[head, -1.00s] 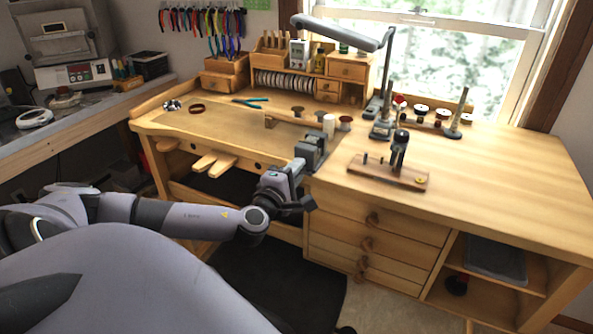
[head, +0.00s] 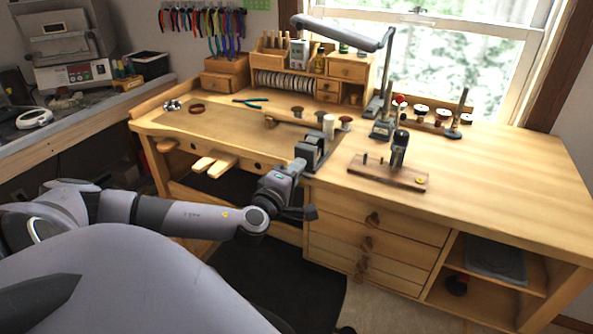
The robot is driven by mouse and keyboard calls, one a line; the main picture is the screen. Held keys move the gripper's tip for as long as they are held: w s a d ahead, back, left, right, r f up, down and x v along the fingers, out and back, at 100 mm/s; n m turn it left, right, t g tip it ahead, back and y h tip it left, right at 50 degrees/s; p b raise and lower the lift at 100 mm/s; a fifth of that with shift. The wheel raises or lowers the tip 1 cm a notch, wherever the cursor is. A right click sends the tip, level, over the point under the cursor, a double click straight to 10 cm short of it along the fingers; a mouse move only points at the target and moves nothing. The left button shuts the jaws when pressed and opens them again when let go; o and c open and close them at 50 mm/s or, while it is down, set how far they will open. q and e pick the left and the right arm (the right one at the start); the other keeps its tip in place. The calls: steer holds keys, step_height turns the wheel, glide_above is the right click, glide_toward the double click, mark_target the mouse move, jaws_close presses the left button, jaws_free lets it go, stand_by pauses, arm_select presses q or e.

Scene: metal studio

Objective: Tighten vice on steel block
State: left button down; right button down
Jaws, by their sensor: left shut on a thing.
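The small grey vice (head: 313,147) is fixed at the front edge of the wooden workbench, left of the drawers. The steel block is too small to tell apart from the vice's jaws. My left gripper (head: 297,168) reaches up to the front of the vice from below left. It is shut on what looks like the vice's handle, which the gripper mostly hides. My right gripper is not in view.
The wooden workbench (head: 480,165) has clear room at the right. A wooden stand with a dark post (head: 390,178) sits right of the vice. Drawers (head: 372,243) are below.

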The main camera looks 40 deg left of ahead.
arm_select(q)
steer(key=c, duration=1.3)
jaws_free()
steer(key=shift+s+d+f, duration=0.1)
steer(key=shift+s+f, duration=0.05)
steer(key=shift+f, duration=0.15)
steer(key=shift+o, duration=0.8)
steer(key=shift+r, duration=0.2)
steer(key=v, duration=0.7)
